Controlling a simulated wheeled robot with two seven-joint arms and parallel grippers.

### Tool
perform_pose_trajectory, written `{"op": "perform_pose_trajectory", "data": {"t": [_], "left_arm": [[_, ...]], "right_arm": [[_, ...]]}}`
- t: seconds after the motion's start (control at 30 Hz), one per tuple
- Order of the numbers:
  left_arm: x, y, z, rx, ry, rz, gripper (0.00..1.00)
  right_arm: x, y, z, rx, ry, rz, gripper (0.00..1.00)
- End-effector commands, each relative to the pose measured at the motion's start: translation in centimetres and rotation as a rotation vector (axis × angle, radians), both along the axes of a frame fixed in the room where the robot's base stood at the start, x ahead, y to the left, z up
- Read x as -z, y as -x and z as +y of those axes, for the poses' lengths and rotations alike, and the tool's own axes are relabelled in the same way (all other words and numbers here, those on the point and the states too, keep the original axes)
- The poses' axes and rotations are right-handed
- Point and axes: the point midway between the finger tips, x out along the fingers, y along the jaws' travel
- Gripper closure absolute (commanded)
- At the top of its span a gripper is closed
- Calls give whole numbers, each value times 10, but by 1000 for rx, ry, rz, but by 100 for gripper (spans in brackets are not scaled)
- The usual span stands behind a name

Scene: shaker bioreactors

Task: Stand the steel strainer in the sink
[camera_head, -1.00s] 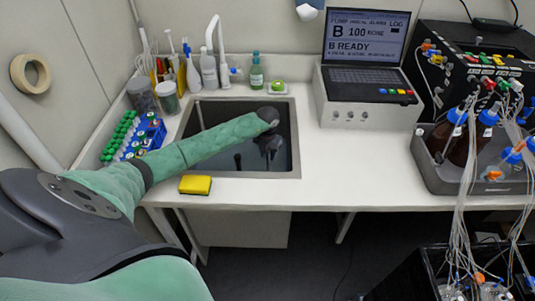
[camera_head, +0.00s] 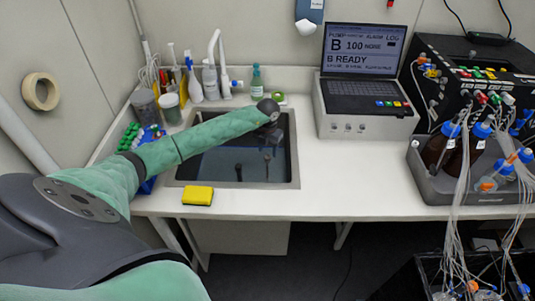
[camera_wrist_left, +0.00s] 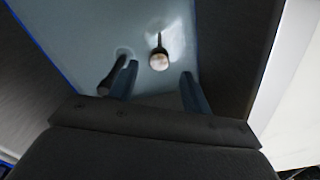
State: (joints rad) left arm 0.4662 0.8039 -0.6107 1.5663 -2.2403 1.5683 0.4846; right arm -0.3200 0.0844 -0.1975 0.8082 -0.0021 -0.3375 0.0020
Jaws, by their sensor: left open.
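The dark sink (camera_head: 294,170) is set into the white counter, left of centre. Two slim, dark-topped upright things stand inside it: one on the left (camera_head: 239,171) and one on the right (camera_head: 267,163). Both also show in the left wrist view: a dark rod (camera_wrist_left: 106,84) and a thin piece with a pale round end (camera_wrist_left: 159,60). I cannot tell which is the steel strainer. My left gripper (camera_head: 270,137) points down over the sink. In the left wrist view its fingers (camera_wrist_left: 159,76) are apart, with nothing clamped between them. My right gripper is out of view.
A yellow sponge (camera_head: 198,195) lies at the sink's front edge. Bottles, jars (camera_head: 145,105) and a green-capped tube rack (camera_head: 130,136) crowd the left and back. A laptop-like console (camera_head: 366,85) and a grey bottle tray (camera_head: 465,184) stand right.

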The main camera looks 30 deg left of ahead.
Motion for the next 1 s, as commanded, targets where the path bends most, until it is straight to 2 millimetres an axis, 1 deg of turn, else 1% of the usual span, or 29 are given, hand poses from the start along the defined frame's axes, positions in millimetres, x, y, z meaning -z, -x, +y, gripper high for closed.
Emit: {"op": "perform_pose_trajectory", "data": {"t": [0.03,0.1,0.2,0.33,0.87,0.93,1.0], "left_arm": [[-11,0,0,1,-1,-1,51],[-19,0,1,0,-2,-1,51],[-27,0,1,0,-2,0,51],[-31,0,0,0,-1,0,51],[-31,0,0,0,0,0,51],[-34,-2,-2,2,12,-5,51],[-40,-6,-8,6,46,-21,51]], "right_arm": [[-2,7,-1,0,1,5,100],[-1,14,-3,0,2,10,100],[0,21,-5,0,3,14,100],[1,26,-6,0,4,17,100],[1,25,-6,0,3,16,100],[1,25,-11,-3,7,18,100],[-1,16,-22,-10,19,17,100]]}}
